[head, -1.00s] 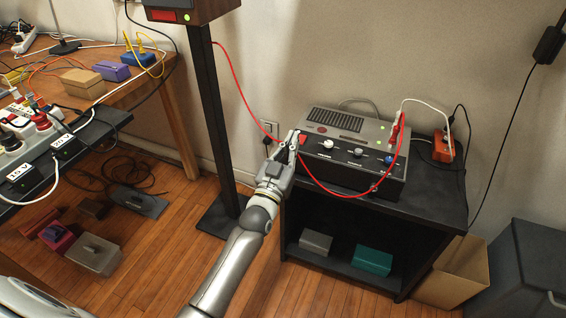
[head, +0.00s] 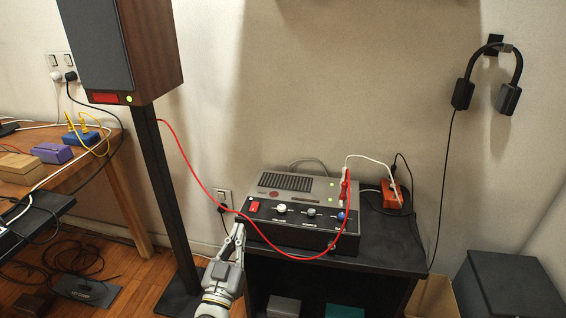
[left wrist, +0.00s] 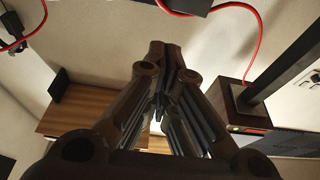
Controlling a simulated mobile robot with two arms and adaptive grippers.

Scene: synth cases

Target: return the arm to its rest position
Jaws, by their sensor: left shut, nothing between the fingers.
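My left gripper (head: 237,232) is in the lower middle of the head view, its fingers shut and empty. The red switch (head: 255,207) on the amplifier's front is a little right of the tips. In the left wrist view the closed fingers (left wrist: 165,50) point upward in the picture with nothing between them. My right gripper is not in view.
A red cable (head: 186,165) droops from the tall speaker (head: 125,45) across the amplifier's front. The black stand (head: 400,250) carries the amplifier and an orange socket box (head: 392,194). Headphones (head: 490,80) hang on the wall. A wooden table (head: 115,150) is at left. Floor shows between table and stand.

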